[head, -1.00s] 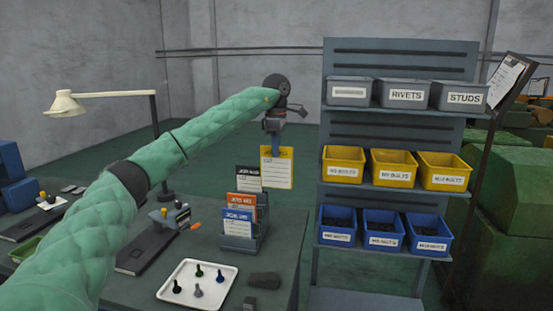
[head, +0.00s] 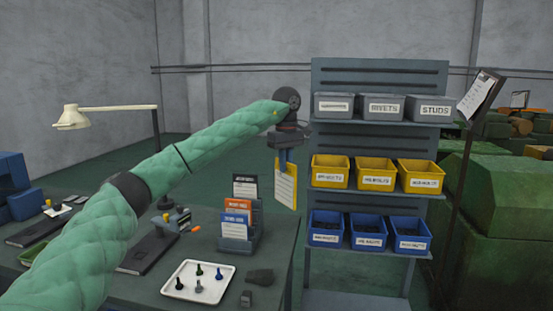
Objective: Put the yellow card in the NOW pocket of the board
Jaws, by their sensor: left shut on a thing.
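The yellow card (head: 286,187) hangs below my left gripper (head: 284,165), which is shut on its top edge. The card has a white lined face, is upright and turned partly side-on. It hangs in the air between the card rack and the bin shelf, apart from both. My right gripper is out of view. I see no board with a pocket readable as NOW.
A desk rack (head: 252,240) holds black, orange and blue cards. A white tray (head: 222,284) with several small pegs lies in front. A shelf unit (head: 380,137) carries grey, yellow and blue bins. A clipboard (head: 481,92) stands on a pole at right.

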